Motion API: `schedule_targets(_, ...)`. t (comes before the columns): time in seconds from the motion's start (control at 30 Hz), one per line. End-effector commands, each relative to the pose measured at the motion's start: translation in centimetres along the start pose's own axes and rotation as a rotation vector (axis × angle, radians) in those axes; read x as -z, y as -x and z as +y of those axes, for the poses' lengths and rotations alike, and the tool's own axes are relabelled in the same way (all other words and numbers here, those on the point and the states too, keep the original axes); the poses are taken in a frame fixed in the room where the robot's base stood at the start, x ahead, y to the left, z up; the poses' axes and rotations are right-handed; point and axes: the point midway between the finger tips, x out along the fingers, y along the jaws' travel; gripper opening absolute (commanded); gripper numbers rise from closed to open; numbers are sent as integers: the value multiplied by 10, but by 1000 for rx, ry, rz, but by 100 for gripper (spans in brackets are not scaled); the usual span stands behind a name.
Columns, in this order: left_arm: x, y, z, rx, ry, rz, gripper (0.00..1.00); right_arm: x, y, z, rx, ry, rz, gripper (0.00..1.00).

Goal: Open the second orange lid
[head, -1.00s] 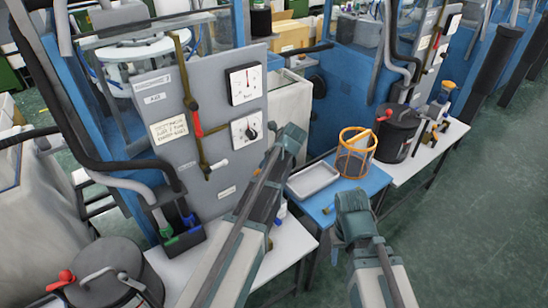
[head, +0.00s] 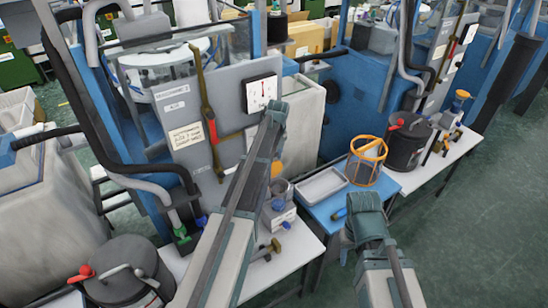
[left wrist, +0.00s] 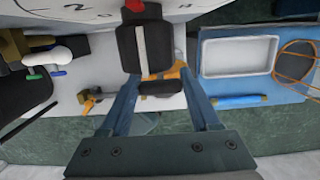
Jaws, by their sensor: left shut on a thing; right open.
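An orange lid (head: 277,168) shows just right of my left arm, above a grey cup on a white device (head: 278,214). My left gripper (left wrist: 158,80) is largely hidden behind its own arm in the head view. In the left wrist view its teal fingers are close around a dark block with a white stripe and an orange part, which seems to be the lid. Its exact hold is partly hidden. Another yellow-orange top (head: 462,94) stands on the far white table. My right gripper (head: 366,208) is open and empty, by the blue table's front edge.
An orange wire basket (head: 366,160), a white tray (head: 321,186) and a blue-handled tool (head: 339,213) are on the blue table (head: 393,182). A dark lidded drum (head: 130,270) stands front left; another (head: 407,142) stands right. The green floor at right is clear.

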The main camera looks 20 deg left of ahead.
Motion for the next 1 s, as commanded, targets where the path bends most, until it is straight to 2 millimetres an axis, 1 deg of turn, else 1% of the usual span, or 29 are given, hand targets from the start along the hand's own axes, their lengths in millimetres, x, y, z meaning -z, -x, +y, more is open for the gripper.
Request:
schedule_targets(0.03, -4, 0, 0, 0, 1, -8, 0, 0, 0, 0, 0, 0, 0, 50)
schedule_targets(0.37, -4, 0, 0, -1, 1, -10, 0, 0, 0, 0, 0, 0, 0, 50)
schedule_targets(0.4, -4, 0, 0, -1, 1, -10, 64, 0, 0, 0, 0, 0, 0, 50)
schedule_targets(0.57, -3, 0, 0, -1, 1, -7, 92, 0, 0, 0, 0, 0, 0, 50)
schedule_targets(0.87, -1, 0, 0, 0, 0, -4, 92, 0, 0, 0, 0, 0, 0, 50)
schedule_targets(1.0, 9, 1, 1, 0, -1, -4, 92, 0, -1, 0, 0, 0, 0, 50)
